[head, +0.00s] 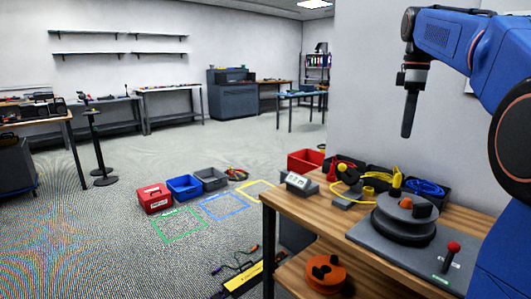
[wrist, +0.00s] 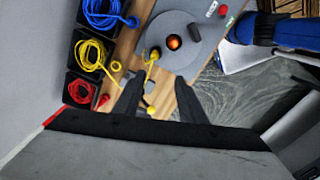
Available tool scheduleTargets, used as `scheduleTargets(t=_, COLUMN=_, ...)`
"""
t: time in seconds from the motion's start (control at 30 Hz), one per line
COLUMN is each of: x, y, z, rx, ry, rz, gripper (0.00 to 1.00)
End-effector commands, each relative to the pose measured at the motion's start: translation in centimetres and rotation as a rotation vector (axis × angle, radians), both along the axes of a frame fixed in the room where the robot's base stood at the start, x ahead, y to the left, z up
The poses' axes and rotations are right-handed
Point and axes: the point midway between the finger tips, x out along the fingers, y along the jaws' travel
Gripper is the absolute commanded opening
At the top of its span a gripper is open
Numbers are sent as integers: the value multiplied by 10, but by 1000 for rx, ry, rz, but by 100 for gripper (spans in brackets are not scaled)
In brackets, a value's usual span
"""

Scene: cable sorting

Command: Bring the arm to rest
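My gripper (head: 408,122) hangs from my blue arm at the right of the head view, pointing down, well above the wooden bench (head: 290,200). In the wrist view its two dark fingers (wrist: 159,92) are apart, with nothing visible held between them. Below it on the bench is a grey round winder (head: 403,215) on a grey plate. A yellow cable (wrist: 150,68) lies beside the winder. Bins hold a blue cable coil (wrist: 103,12), a yellow cable coil (wrist: 90,54) and a red cable coil (wrist: 80,91).
A red-knobbed lever (head: 453,247) stands on the plate's right. An orange reel (head: 325,273) sits on the shelf below. Red, blue (head: 184,186) and grey boxes stand on the floor near taped outlines (head: 225,207). A wall is close behind the bench. The air around my gripper looks clear.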

Motion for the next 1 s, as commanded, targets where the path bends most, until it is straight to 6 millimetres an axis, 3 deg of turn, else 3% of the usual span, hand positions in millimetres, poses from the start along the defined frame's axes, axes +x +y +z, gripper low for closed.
scheduleTargets(t=0.47, x=-101, y=73, z=-78, rx=8, ry=-145, rz=-350, gripper=38)
scheduleTargets(t=0.77, x=-170, y=107, z=-151, rx=57, ry=-235, rz=-575, gripper=38)
scheduleTargets(t=1.0, x=-226, y=128, z=-222, rx=118, ry=-300, rz=-754, gripper=38)
